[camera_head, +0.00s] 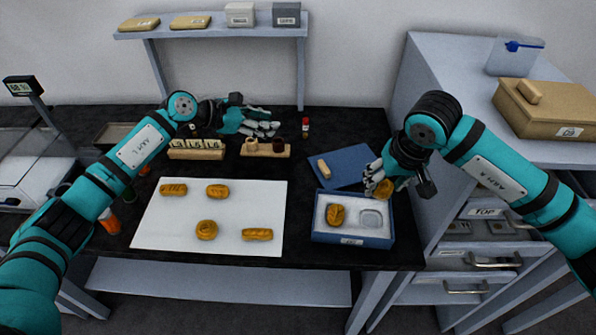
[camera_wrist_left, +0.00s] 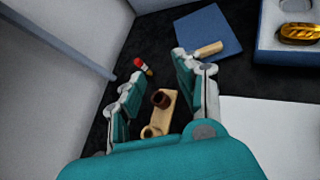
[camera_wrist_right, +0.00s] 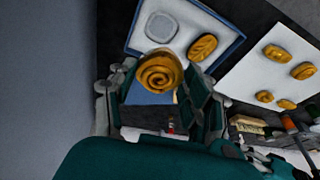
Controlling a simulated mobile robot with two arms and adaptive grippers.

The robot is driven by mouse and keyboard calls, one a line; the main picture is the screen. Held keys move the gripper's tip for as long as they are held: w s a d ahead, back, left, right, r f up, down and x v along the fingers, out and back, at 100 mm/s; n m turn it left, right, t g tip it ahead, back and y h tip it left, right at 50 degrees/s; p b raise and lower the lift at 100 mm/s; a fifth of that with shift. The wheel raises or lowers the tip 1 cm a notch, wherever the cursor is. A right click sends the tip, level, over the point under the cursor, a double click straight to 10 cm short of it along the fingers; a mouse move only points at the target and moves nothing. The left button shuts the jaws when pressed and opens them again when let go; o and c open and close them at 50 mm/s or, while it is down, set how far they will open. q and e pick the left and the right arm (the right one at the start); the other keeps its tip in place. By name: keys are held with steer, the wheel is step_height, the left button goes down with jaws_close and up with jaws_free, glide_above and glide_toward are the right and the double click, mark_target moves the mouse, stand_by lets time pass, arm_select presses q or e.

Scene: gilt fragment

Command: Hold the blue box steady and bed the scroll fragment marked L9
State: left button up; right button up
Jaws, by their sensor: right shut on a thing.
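The blue box (camera_head: 352,239) stands at the right end of the black bench with a pale padded inside. A gold fragment (camera_head: 336,215) lies in its left recess; the right recess (camera_head: 371,219) is empty. My right gripper (camera_head: 379,182) is shut on a gold spiral fragment (camera_wrist_right: 158,72), held just behind the box's right side. I cannot read a mark on it. My left gripper (camera_head: 262,128) is open and empty at the back of the bench, away from the box. In the left wrist view the box (camera_wrist_left: 285,57) is at the upper right.
Several gold fragments lie on a white sheet (camera_head: 222,235). A blue mat (camera_head: 345,162) with a wooden-handled tool (camera_head: 323,168) lies behind the box. A wooden holder (camera_head: 265,150) and a red-capped vial (camera_head: 305,128) stand near my left gripper. A drawer cabinet (camera_head: 485,235) borders the right.

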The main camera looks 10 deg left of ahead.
arm_select(q)
steer(key=s+d+f+m+g+y, duration=0.1)
steer(key=s+d+m+g+y, duration=0.25)
steer(key=s+d+m, duration=0.55)
steer(key=s+d+f+m+g+y, duration=0.1)
steer(key=s+d+m+g+y, duration=0.25)
steer(key=m, duration=1.05)
steer(key=shift+g+h, duration=0.3)
steer(key=shift+h, duration=0.2)
steer(key=x, duration=0.3)
steer(key=s+x, duration=0.1)
steer(key=x, duration=0.3)
steer(key=s+a+x, duration=0.1)
steer(key=x, duration=0.3)
steer(key=shift+f, duration=0.15)
steer(key=shift+c, duration=0.2)
jaws_close()
